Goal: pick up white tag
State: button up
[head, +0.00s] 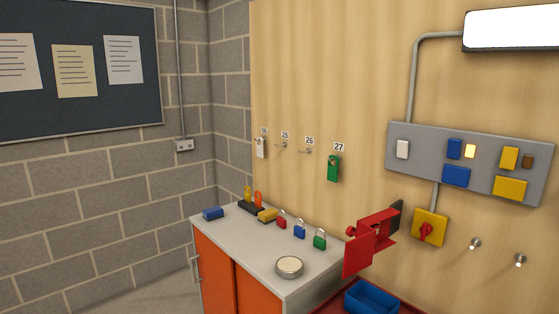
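The white tag (261,148) hangs on the wood-coloured wall, at the left end of a row of hooks, just below a small number label that is hard to read. It looks small and upright, with nothing in front of it. A green tag (333,168) hangs at the right end of the row, under label 27. The hooks under labels 25 (281,145) and 26 (305,151) are bare. I cannot make out my gripper in this view.
A switch panel (430,150) is on the right.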

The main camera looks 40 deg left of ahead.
aim_at(260, 148)
jog(key=u, duration=1.6)
